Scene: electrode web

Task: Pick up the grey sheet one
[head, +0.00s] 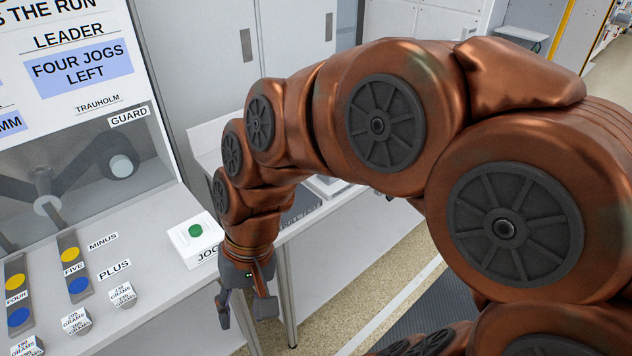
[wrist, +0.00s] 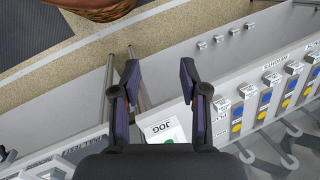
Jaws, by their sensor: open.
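My gripper (head: 245,303) is open and empty, pointing down by the front edge of the machine bench, to the right of the JOG box. In the wrist view its two dark fingers (wrist: 158,78) stand apart with nothing held between them. I cannot make out a sheet marked one in either view. A dark grey flat thing (head: 300,207) lies on the white table behind my arm, mostly hidden by it. In the wrist view a grey piece with a label (wrist: 85,147) shows at the lower left, too small to read surely.
The white JOG box (head: 193,243) with a green button stands on the bench (head: 150,305), close to my gripper; it also shows in the wrist view (wrist: 165,131). Blue and yellow buttons and small weight-labelled blocks (head: 122,294) lie left. Cabinets (head: 225,60) stand behind. Speckled floor is free.

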